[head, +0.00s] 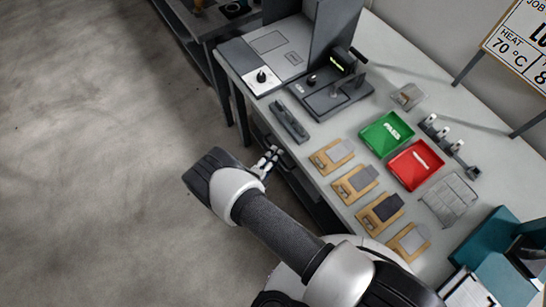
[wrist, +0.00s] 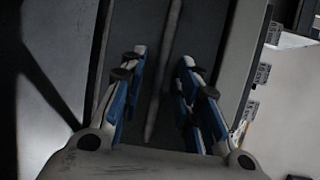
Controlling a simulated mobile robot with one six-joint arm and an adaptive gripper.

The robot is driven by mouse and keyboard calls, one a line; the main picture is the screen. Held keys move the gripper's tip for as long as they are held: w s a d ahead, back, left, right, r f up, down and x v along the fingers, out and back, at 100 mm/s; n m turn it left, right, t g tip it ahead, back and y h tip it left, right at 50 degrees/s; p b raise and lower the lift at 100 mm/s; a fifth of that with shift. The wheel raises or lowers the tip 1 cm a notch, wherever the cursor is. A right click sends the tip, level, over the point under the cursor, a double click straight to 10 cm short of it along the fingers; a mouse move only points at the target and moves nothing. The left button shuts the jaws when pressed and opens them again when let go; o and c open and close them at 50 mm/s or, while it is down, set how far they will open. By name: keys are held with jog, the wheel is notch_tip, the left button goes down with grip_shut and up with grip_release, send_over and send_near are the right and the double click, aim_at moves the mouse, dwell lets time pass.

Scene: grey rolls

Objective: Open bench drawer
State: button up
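My gripper (head: 270,157) is low beside the bench's front edge in the head view, in front of the dark underside where the drawer front (head: 296,180) partly shows. In the wrist view, my gripper (wrist: 163,57) has its two blue-padded fingers apart. A thin grey bar, seemingly the drawer handle (wrist: 166,80), runs up between them across the dark drawer front (wrist: 205,25). The bar stands clear of both fingertips in the picture; its depth relative to them I cannot tell. Whether the drawer is fully shut is hard to see.
The grey bench top (head: 335,120) holds a green tray (head: 368,142), a red tray (head: 402,178), several tan boards with grey pieces, and a dark press-like device (head: 325,103). A teal object (head: 495,240) stands at the right end. The floor (head: 90,150) on the left is clear.

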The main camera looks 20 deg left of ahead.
jog(key=shift+c, duration=0.6)
grip_shut()
